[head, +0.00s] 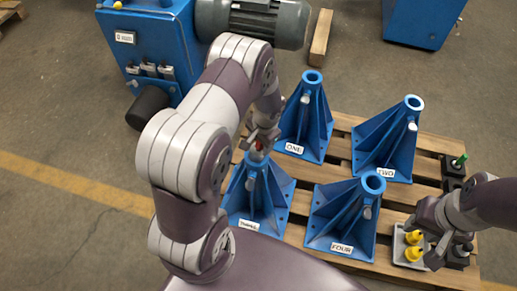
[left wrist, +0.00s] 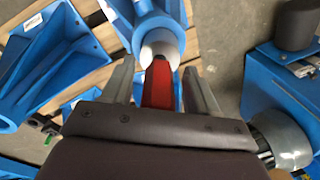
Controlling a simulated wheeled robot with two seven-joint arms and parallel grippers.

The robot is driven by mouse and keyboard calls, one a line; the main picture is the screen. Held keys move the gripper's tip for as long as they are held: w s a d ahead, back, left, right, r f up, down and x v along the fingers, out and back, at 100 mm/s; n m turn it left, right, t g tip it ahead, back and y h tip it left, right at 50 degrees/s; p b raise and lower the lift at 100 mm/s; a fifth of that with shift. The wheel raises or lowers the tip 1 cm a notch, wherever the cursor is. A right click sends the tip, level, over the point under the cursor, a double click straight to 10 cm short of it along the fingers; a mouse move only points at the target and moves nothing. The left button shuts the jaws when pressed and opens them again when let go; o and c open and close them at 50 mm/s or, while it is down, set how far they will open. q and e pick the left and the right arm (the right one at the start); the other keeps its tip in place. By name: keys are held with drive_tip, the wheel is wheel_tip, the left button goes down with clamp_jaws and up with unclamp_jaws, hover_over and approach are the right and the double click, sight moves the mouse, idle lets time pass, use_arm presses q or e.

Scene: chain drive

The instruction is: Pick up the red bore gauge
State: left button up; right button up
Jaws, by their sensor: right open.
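The red bore gauge (left wrist: 157,86) stands between the two fingers of my left gripper (left wrist: 160,92) in the left wrist view. A narrow gap shows on each side of it, so the fingers are open around it. Its far end meets a pale grey round part (left wrist: 161,45) on a blue stand. In the head view only a bit of red (head: 259,145) shows at my left gripper (head: 263,138), above the top of the stand labelled THREE (head: 268,200). My right gripper (head: 436,243) is open at the right, beside yellow-topped pieces (head: 413,238).
Blue stands ONE (head: 308,115), TWO (head: 392,145) and FOUR (head: 345,215) share the wooden pallet (head: 432,150). A grey tray (head: 400,255) holds the yellow pieces. A green-topped piece (head: 459,161) stands in a black block. A blue machine (head: 160,35) is behind left.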

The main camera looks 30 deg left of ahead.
use_arm(q)
clamp_jaws()
drive_tip(key=shift+r, duration=0.2)
